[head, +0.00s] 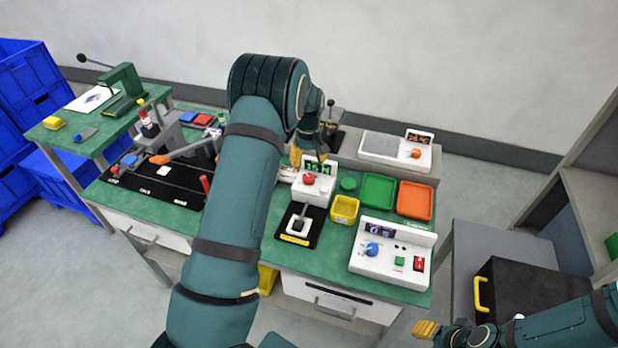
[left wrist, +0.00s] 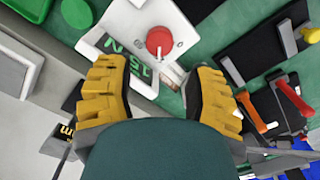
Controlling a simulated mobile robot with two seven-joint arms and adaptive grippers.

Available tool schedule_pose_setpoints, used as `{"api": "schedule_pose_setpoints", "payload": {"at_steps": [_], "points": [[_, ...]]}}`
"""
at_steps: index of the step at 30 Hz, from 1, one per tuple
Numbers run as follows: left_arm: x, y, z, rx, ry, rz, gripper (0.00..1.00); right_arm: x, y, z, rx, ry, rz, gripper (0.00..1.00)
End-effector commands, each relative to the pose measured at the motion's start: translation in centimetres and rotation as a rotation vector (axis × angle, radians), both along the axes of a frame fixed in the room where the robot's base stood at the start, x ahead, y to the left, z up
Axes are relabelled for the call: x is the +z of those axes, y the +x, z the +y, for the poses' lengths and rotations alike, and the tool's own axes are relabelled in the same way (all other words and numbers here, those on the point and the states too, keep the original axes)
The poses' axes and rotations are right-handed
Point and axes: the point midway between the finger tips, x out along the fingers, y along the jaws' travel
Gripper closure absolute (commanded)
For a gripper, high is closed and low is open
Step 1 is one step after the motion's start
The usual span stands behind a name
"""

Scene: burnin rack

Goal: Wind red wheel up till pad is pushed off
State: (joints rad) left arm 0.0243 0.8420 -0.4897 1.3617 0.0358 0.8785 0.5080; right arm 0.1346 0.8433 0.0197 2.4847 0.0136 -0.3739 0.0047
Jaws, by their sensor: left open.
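The red wheel (head: 309,180) is a round red knob on top of a small white box (head: 318,193) with a green-lit display (head: 318,167). In the left wrist view the red wheel (left wrist: 159,41) lies ahead of my fingertips, near the top centre, with the display (left wrist: 131,63) beside it. My left gripper (head: 308,154) hangs just behind and above the box. Its two yellow fingers are spread, with nothing between them (left wrist: 165,95), and are apart from the wheel. I cannot pick out the pad for certain. My right gripper (head: 427,329) is low at the right, its fingers too small to judge.
A black-based lever (head: 299,226), a yellow bin (head: 345,209) and a white control panel (head: 392,254) stand in front of the box. Green (head: 378,191) and orange (head: 415,200) trays lie to the right. A black fixture (head: 158,180) fills the bench's left part.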

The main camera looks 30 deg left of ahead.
Motion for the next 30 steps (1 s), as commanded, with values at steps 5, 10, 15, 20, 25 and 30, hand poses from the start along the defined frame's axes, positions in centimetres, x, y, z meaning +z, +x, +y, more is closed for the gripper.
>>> {"api": "schedule_pose_setpoints", "payload": {"at_steps": [5, 10, 15, 20, 25, 30], "points": [[-3.7, 0.0, 0.0, 0.0, -0.002, 0.003, 0.46, -0.2, 0.0, 0.0, 0.0, 0.0, 0.0, 0.53], [-6.2, 0.0, 0.0, 0.0, -0.002, 0.001, 0.46, -0.3, 0.0, 0.0, 0.0, -0.001, 0.0, 0.53], [-7.5, 0.0, 0.0, 0.0, -0.001, 0.0, 0.46, -0.3, 0.0, 0.0, 0.0, -0.001, 0.0, 0.53], [-7.9, 0.0, 0.0, 0.0, -0.001, -0.002, 0.46, -0.4, 0.0, 0.0, 0.0, -0.001, 0.0, 0.53], [-7.9, 0.0, -0.1, -0.001, -0.001, -0.002, 0.46, -0.4, 0.0, 0.0, 0.0, -0.001, 0.0, 0.53], [-7.9, 0.0, 0.0, -0.001, -0.001, -0.002, 0.93, -0.4, 0.0, 0.0, 0.0, -0.001, 0.0, 0.53]]}}
